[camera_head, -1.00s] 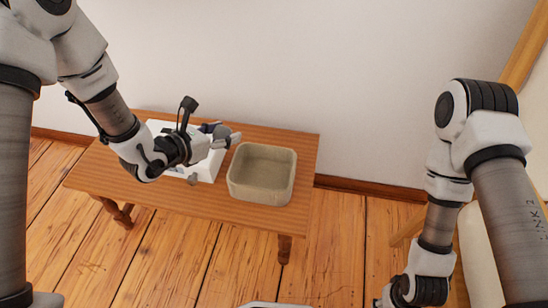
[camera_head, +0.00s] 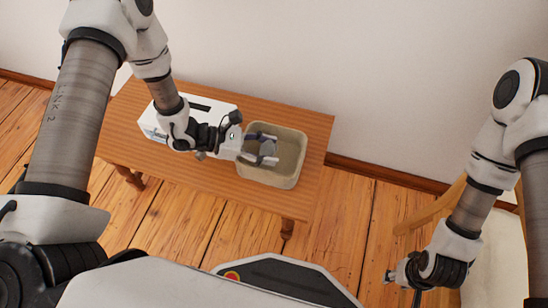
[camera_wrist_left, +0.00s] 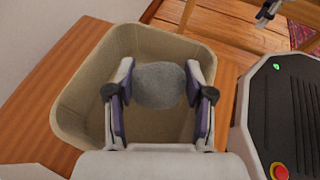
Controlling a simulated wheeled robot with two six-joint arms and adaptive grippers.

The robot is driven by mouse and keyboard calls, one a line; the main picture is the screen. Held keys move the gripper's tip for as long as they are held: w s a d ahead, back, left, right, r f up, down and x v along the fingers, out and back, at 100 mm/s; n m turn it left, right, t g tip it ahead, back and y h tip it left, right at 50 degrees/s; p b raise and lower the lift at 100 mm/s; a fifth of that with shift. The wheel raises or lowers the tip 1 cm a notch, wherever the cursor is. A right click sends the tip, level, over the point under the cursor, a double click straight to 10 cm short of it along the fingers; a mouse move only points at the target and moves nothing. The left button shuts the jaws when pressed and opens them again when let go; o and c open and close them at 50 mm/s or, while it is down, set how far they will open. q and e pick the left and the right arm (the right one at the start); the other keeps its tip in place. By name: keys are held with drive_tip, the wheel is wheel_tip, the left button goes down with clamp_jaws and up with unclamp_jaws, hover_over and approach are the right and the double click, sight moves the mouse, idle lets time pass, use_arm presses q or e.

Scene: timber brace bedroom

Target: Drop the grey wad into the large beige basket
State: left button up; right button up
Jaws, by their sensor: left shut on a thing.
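The large beige basket (camera_head: 288,165) stands on the wooden table in the head view. Its open inside (camera_wrist_left: 125,45) fills much of the left wrist view. My left gripper (camera_head: 266,150) is over the basket's opening, its fingers pointing to the right. It is shut on the grey wad (camera_wrist_left: 160,85), a rounded, rough lump between the two fingertips. The fingers partly cover the wad in the head view. My right gripper (camera_head: 390,277) is low at the right, away from the table, small and partly hidden by its wrist.
A white box with a dark slot (camera_head: 212,108) stands on the wooden table (camera_head: 305,120), left of the basket. A wooden chair with a pale seat (camera_head: 500,255) is at the right. A plain wall runs behind the table.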

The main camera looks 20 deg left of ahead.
use_arm(q)
drive_tip(key=shift+r, duration=0.1)
drive_tip(key=o, duration=1)
drive_tip(key=v, duration=1.2)
drive_tip(key=shift+a, duration=0.1)
